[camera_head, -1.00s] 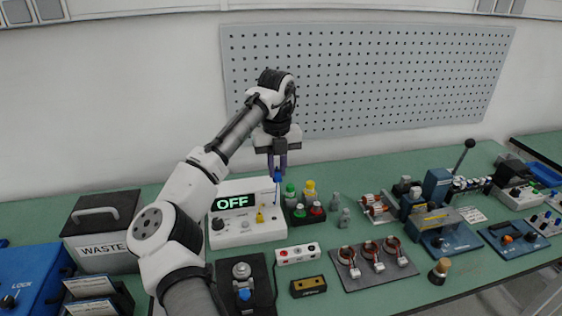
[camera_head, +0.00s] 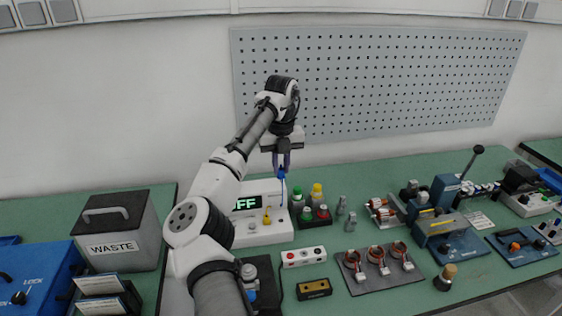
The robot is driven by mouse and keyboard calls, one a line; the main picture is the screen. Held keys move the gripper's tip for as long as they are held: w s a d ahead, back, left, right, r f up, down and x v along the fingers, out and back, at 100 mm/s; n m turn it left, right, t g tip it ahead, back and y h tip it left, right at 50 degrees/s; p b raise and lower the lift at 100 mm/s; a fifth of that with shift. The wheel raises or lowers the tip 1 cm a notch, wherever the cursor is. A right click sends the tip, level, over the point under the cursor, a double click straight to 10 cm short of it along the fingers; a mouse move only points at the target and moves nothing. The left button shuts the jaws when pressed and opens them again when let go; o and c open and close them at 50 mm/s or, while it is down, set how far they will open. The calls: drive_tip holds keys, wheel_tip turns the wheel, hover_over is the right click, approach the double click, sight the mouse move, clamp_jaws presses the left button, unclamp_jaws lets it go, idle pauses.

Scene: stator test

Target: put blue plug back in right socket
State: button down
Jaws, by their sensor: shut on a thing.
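My gripper (camera_head: 282,163) points down above the right end of the white tester (camera_head: 262,232), whose green display is partly hidden by my arm. It is shut on the blue plug (camera_head: 282,173), held in the air at its tips. A blue lead hangs down from the plug. A yellow plug (camera_head: 267,217) stands upright on the tester's top face, left of the blue lead. The right socket cannot be made out at this size.
A white strip with coloured spots (camera_head: 303,256) lies in front. The grey WASTE bin (camera_head: 118,231) is at left. A plate with copper coils (camera_head: 379,267) lies right.

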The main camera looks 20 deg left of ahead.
drive_tip(key=shift+f+b, duration=1.85)
drive_tip(key=shift+f, duration=5.35)
drive_tip(key=shift+f+p, duration=0.7)
drive_tip(key=shift+f, duration=0.5)
drive_tip(key=c, duration=1.3)
unclamp_jaws()
wheel_tip(320, 180, up, 14)
drive_tip(key=shift+f+b, duration=0.1)
drive_tip(key=shift+b, duration=0.8)
